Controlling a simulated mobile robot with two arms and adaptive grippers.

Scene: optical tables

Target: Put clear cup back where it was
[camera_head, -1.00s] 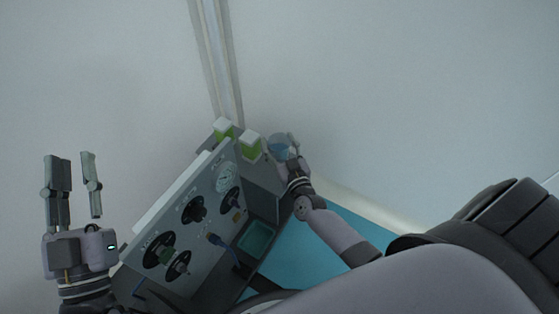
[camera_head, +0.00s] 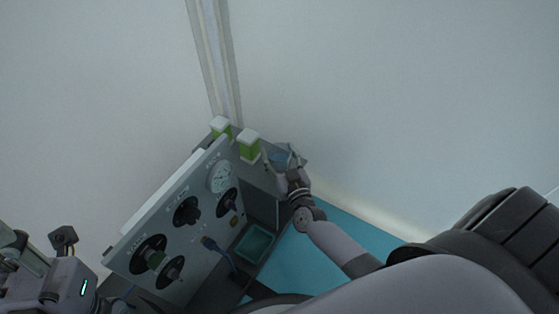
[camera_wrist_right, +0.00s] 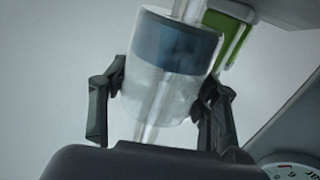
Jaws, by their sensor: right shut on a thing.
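The clear cup (camera_wrist_right: 170,65), with a dark blue band or content near its top, fills the middle of the right wrist view. In the head view the cup (camera_head: 281,159) is small and partly covered by my right gripper (camera_head: 282,160), at the far end of the grey bench. The gripper fingers (camera_wrist_right: 160,95) lie on both sides of the cup and are shut on it. Whether the cup's base touches the bench is hidden. My left gripper (camera_head: 42,240) is at the lower left edge, partly cut off, its fingers apart and empty.
Two green-and-white containers (camera_head: 249,145) stand on the bench left of the cup. A grey panel (camera_head: 172,215) with dials and a gauge (camera_head: 221,177) stands in front. A teal tray (camera_head: 254,243) lies right of the panel. White walls rise behind the bench.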

